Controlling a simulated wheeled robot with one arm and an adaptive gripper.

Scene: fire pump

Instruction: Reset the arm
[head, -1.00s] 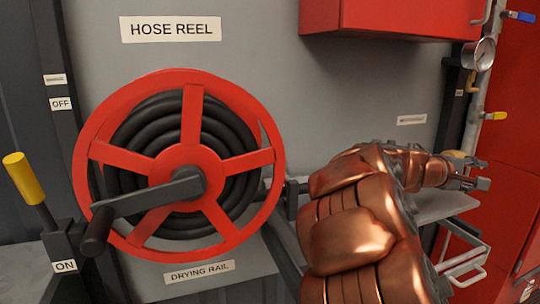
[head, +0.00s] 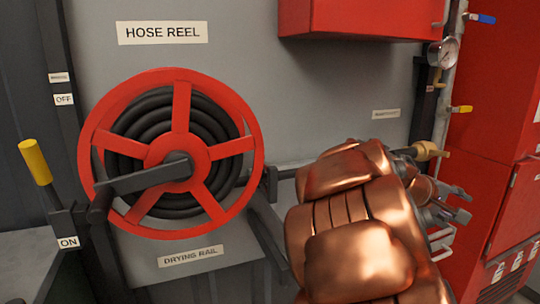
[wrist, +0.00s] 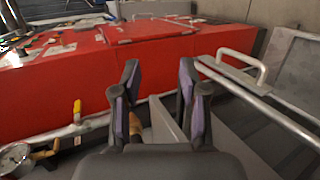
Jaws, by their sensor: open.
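My copper-coloured arm (head: 350,235) fills the lower right of the head view, bent, with its wrist to the right. My gripper (head: 458,203) is at its far end, in front of the red cabinet, partly hidden behind the arm. In the wrist view my gripper (wrist: 158,78) shows two dark fingers with purple pads, spread apart. Nothing is between the fingertips. The gripper's body hides part of the scene below them.
A red hose reel (head: 178,152) with a crank is on the grey wall at left. A yellow-handled lever (head: 34,162) stands beside it at ON. A pressure gauge (head: 443,52) and pipework are at right, near the red cabinet (head: 495,190). A metal rail (wrist: 265,103) runs right of the gripper.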

